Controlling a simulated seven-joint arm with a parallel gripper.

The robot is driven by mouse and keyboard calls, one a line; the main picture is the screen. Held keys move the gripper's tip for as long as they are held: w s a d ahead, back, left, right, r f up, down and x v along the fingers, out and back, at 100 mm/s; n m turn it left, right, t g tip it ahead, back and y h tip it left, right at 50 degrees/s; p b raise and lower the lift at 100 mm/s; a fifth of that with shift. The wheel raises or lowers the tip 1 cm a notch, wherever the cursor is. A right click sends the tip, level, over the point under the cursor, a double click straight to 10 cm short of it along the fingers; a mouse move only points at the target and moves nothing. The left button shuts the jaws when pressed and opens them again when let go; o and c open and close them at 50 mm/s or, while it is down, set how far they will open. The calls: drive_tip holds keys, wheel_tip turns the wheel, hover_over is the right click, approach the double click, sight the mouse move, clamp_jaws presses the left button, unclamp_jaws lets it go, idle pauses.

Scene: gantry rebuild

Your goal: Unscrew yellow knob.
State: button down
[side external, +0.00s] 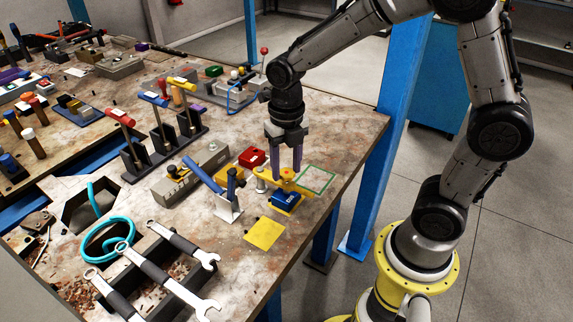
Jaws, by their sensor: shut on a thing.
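The yellow knob (287,174) is on the worktable near its right edge, on top of a yellow piece that spreads out around it. The fingers are shut on the knob. Their tips partly cover it, so I cannot see its thread or how far it is turned.
A blue block (285,198) sits just in front and a red block (252,157) to the left. A green-framed square (316,179) lies to the right, a yellow plate (265,233) in front. Wrenches (171,281) and upright tools (190,117) crowd the left.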

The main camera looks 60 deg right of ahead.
sight(287, 173)
drive_tip(key=shift+s+f+n, duration=0.1)
drive_tip(key=shift+f+n, duration=0.1)
drive_tip(key=shift+n, duration=0.9)
drive_tip(key=shift+c, duration=2.3)
unclamp_jaws()
drive_tip(key=shift+r, duration=0.1)
drive_tip(key=shift+r, duration=0.15)
drive_tip(key=shift+r, duration=0.35)
wheel_tip(287, 173, up, 13)
